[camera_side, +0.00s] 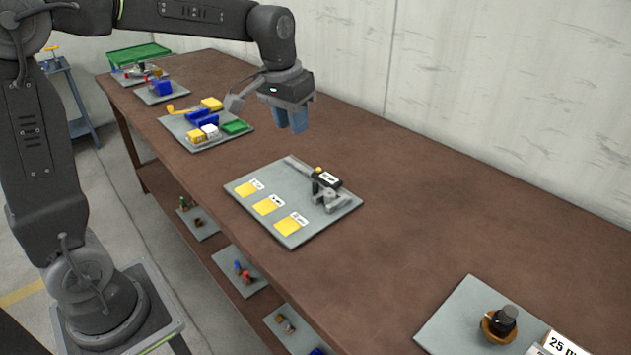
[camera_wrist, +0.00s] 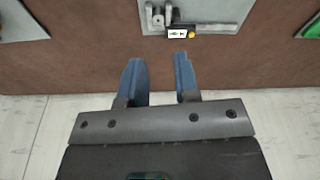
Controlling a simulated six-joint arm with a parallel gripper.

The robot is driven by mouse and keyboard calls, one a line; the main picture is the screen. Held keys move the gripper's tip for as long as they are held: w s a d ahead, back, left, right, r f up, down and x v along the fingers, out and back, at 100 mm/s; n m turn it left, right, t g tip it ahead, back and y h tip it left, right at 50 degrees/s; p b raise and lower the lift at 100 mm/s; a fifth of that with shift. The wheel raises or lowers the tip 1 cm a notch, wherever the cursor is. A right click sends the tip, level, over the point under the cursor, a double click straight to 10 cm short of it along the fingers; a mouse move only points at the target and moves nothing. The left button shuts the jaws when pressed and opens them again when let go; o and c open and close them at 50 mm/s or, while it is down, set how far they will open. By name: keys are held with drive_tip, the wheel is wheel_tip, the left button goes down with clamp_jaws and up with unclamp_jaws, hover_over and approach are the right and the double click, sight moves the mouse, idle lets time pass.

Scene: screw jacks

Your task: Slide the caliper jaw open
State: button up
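The caliper (camera_side: 325,187) lies on a grey board (camera_side: 290,238) in the middle of the bench. It has a grey beam, grey jaws toward the front right, a black slider with a white label and a small yellow knob. In the wrist view the caliper (camera_wrist: 160,18) is at the top centre, with its label and yellow knob nearest me. My gripper (camera_side: 292,122) hangs above the bench, behind and left of the caliper, and touches nothing. In the wrist view its two blue fingers (camera_wrist: 160,75) are apart with nothing between them. How far the jaws are parted is too small to tell.
Yellow squares with white labels (camera_side: 266,206) lie on the same board. A board with blue, yellow and green parts (camera_side: 205,128) is left of my gripper. Another board (camera_side: 465,318) with a black knob is at the front right. The brown bench (camera_side: 430,185) between is clear.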

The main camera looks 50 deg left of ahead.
drive_tip(key=n+g, duration=0.1)
drive_tip(key=g, duration=0.1)
hover_over(315, 182)
wheel_tip(315, 182, down, 8)
wheel_tip(315, 182, down, 14)
drive_tip(key=shift+f, duration=0.15)
clamp_jaws()
